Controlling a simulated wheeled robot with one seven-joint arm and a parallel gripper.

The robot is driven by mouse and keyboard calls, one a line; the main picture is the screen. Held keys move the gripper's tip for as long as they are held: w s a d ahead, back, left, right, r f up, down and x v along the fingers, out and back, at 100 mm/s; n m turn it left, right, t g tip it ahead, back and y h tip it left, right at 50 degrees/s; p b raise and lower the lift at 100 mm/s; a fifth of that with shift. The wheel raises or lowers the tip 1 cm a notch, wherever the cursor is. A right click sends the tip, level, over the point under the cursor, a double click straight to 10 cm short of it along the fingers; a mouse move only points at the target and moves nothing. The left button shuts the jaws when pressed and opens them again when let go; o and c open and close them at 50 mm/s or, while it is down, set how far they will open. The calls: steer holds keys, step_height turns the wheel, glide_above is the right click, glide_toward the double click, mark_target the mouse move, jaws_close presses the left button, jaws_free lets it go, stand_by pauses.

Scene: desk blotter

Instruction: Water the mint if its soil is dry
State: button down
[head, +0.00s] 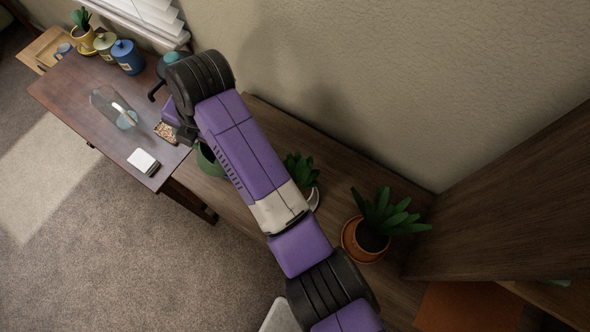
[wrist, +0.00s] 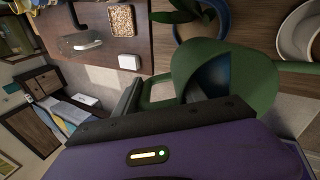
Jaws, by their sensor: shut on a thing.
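My gripper (wrist: 148,98) is shut on the handle side of a green jug (wrist: 262,88), which looks like the watering vessel. The wrist view looks into its open top, where a dark blue patch shows; I cannot tell if it is water. In the head view my arm hides most of the green jug (head: 206,160). A leafy plant (head: 300,168) in a pale pot stands partly behind my arm. Another plant (head: 385,214) stands in a terracotta pot with dark soil. A third (head: 82,18) is in a yellow pot. I cannot tell which is the mint.
The desk (head: 75,88) holds a clear glass vessel (head: 105,103), a white square block (head: 143,160), a tray of brown bits (head: 166,132), and green and blue canisters (head: 128,57). A blue pot (wrist: 218,20) is close beside the jug. A wooden panel (head: 520,190) stands at right.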

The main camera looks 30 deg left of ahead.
steer(key=shift+w+d+r+y, duration=0.1)
steer(key=shift+d+r+y, duration=0.2)
steer(key=shift+r, duration=0.3)
stand_by(0.9)
steer(key=shift+a+f+h+b, duration=0.3)
steer(key=shift+a+f, duration=0.1)
steer(key=shift+f, duration=0.25)
steer(key=shift+a+f+h+b, duration=0.25)
steer(key=shift+a+f+h, duration=0.1)
steer(key=shift+f, duration=0.25)
steer(key=shift+a+h, duration=0.25)
steer(key=shift+a, duration=0.1)
steer(key=shift+s+a+f+h, duration=0.3)
steer(key=shift+a+h, duration=0.1)
steer(key=shift+h, duration=0.3)
steer(key=f+h+b, duration=0.1)
steer(key=b, duration=0.1)
steer(key=a+f+h+b, duration=0.1)
steer(key=b, duration=0.1)
steer(key=shift+f+t, duration=0.1)
steer(key=shift+t, duration=0.3)
steer(key=shift+s, duration=0.1)
